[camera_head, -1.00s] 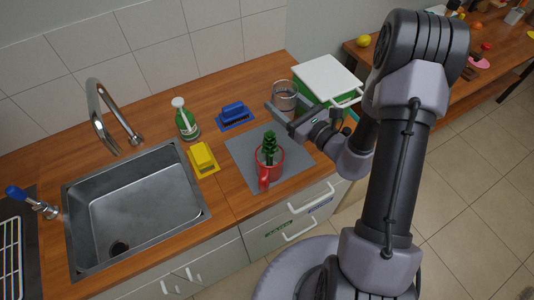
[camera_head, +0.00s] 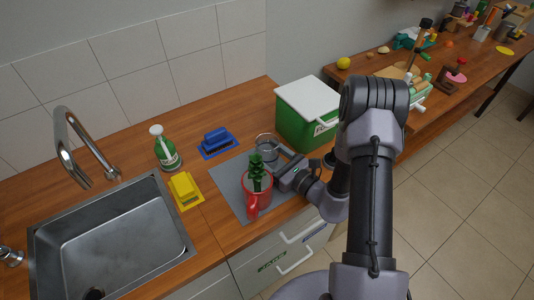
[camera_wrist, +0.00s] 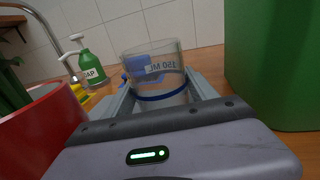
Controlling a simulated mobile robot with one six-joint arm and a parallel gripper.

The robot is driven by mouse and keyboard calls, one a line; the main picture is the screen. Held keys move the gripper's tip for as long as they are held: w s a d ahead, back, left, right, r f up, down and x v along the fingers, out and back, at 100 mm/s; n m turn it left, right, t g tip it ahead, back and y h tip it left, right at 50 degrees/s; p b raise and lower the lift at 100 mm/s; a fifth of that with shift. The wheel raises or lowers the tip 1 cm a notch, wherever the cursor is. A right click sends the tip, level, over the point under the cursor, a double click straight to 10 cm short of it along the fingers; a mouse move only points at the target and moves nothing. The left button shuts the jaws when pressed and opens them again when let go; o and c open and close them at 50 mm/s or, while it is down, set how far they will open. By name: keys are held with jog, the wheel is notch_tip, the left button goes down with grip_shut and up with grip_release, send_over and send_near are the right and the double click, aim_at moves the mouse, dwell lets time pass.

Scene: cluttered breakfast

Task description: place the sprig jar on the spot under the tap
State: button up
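A clear glass jar (camera_head: 266,140) with a blue ring and volume marking stands out in the wrist view (camera_wrist: 155,75); it looks empty. My gripper (camera_head: 277,153) has a finger on either side of it and appears shut on it. I cannot tell whether its base touches the counter. A dark green sprig (camera_head: 256,172) stands upright in a red mug (camera_head: 258,202) on a grey mat (camera_head: 229,187), left of my gripper. The curved tap (camera_head: 68,135) rises behind the steel sink (camera_head: 120,235) at left. I see no marked spot under its spout.
A green box with a white lid (camera_head: 308,95) stands close behind my gripper. A small spout (camera_head: 10,256) is at the left edge.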

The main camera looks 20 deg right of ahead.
jog(key=o, duration=0.3)
jog(key=shift+r, duration=0.2)
jog(key=p+v, duration=0.2)
jog(key=v, duration=0.8)
jog(key=shift+s+d+r, duration=0.1)
jog(key=shift+s+d, duration=0.15)
jog(key=shift+s, duration=0.1)
jog(key=shift+s+d, duration=0.25)
jog(key=shift+s, duration=0.3)
